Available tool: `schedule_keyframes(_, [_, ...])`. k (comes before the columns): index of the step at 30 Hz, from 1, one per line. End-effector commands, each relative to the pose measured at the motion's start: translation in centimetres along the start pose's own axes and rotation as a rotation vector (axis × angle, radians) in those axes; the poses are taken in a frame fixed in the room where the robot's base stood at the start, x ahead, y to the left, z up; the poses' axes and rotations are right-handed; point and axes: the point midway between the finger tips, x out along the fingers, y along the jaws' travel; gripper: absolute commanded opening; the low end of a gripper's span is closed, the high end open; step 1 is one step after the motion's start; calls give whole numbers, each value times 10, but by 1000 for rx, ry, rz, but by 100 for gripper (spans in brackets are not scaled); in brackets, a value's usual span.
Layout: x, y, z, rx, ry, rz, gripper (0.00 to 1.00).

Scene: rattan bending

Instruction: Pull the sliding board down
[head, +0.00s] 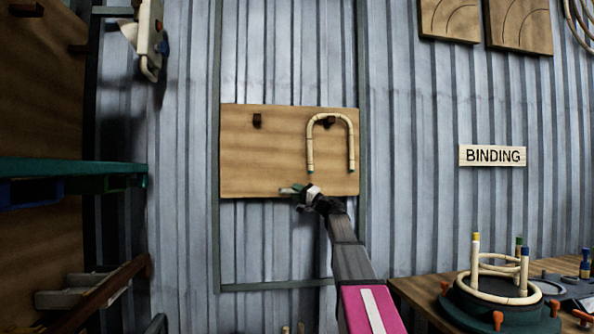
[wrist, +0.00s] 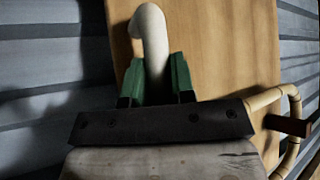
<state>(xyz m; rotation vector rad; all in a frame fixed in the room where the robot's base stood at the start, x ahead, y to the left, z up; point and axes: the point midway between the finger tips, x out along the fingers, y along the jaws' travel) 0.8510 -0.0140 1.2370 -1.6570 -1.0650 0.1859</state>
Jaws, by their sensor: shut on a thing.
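The sliding board (head: 262,158) is a light wooden panel between two upright green-grey rails on the corrugated wall. It also fills the middle of the wrist view (wrist: 215,55). A pale rounded handle (wrist: 148,24) stands at the board, near its lower edge in the head view. My gripper (head: 301,190) is at that lower edge, right of the middle. In the wrist view its green fingers (wrist: 157,80) are shut on the handle, one on each side. The lower part of the handle is hidden between the fingers.
A U-shaped rattan piece (head: 331,117) hangs on a dark peg on the board; a second peg (head: 257,121) is bare. Below the board, the rails run down to a crossbar (head: 270,286). A workbench (head: 412,292) with a round jig stands right; a green shelf (head: 75,168) is left.

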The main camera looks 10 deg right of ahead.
Motion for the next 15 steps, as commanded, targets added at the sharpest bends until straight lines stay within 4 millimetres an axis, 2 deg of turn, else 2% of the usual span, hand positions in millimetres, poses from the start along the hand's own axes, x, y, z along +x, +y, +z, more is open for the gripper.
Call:
schedule_keyframes(1, [-7, 12, 7, -1, -1, 4, 0])
schedule_keyframes(6, [-18, 37, 18, -2, -2, 3, 0])
schedule_keyframes(15, [-26, 55, 25, -3, -1, 2, 0])
